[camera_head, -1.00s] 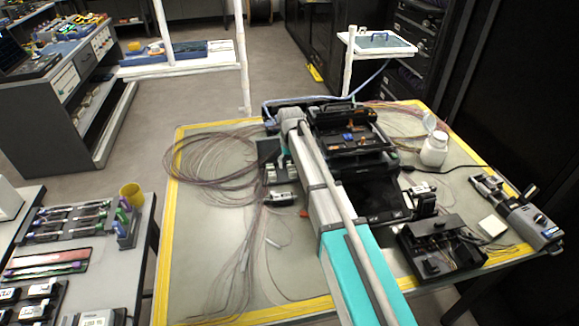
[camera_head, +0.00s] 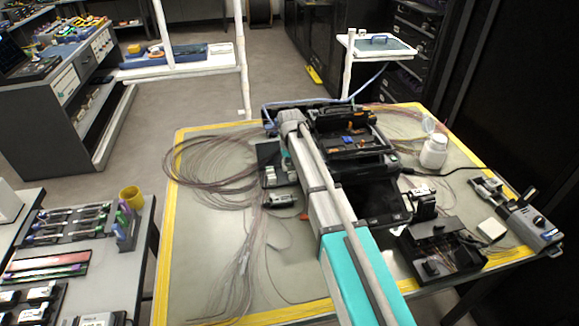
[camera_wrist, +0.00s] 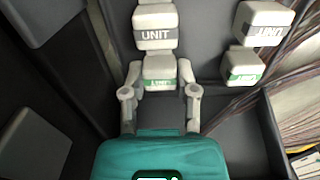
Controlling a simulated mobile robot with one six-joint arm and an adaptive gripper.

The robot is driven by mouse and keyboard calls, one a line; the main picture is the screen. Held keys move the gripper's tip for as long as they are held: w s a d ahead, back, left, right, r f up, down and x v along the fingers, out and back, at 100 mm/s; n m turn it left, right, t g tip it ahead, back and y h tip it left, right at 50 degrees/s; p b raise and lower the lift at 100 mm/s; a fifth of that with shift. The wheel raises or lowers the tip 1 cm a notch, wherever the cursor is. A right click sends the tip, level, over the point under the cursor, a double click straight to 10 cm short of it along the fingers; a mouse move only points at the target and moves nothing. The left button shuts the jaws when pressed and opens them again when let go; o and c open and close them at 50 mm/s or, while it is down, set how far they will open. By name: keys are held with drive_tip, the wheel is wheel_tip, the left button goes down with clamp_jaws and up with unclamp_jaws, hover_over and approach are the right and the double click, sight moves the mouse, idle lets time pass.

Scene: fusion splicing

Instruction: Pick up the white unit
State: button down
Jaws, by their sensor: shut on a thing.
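In the wrist view my gripper (camera_wrist: 160,78) has its two fingers on either side of a white unit (camera_wrist: 160,67) with a green label, and is shut on it. Another white unit (camera_wrist: 155,22), marked UNIT, sits just beyond it. Two more white units stand to the right, one at the upper right (camera_wrist: 263,22) and one with a green label (camera_wrist: 243,66). In the head view the white units (camera_head: 270,176) show small in a dark tray at the left of my arm. My fingertips are mostly hidden there by the arm.
The dark tray (camera_wrist: 240,125) has raised walls around the units. Thin fibres (camera_head: 205,165) lie loose left of it. The black splicer (camera_head: 355,150) stands close on the right of my arm. A small black device (camera_head: 281,201) lies just in front of the tray.

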drive_tip(key=shift+r+p, duration=1.45)
drive_tip(key=shift+r, duration=0.1)
drive_tip(key=s+a+r+p, duration=0.6)
drive_tip(key=s+r+p, duration=0.3)
drive_tip(key=s, duration=0.3)
drive_tip(key=shift+s+a+r+p, duration=0.15)
drive_tip(key=shift+a+r+p, duration=0.2)
drive_tip(key=shift+p, duration=0.05)
drive_tip(key=w+d+r+p, duration=0.3)
drive_tip(key=d, duration=0.5)
drive_tip(key=w+d+r+p, duration=0.2)
drive_tip(key=d+r+p, duration=0.1)
drive_tip(key=d, duration=0.6)
drive_tip(key=w+d+r+p, duration=0.3)
drive_tip(key=d, duration=0.6)
drive_tip(key=shift+w+r, duration=0.15)
drive_tip(key=shift+w, duration=0.15)
drive_tip(key=shift+d, duration=0.1)
drive_tip(key=shift+f, duration=0.2)
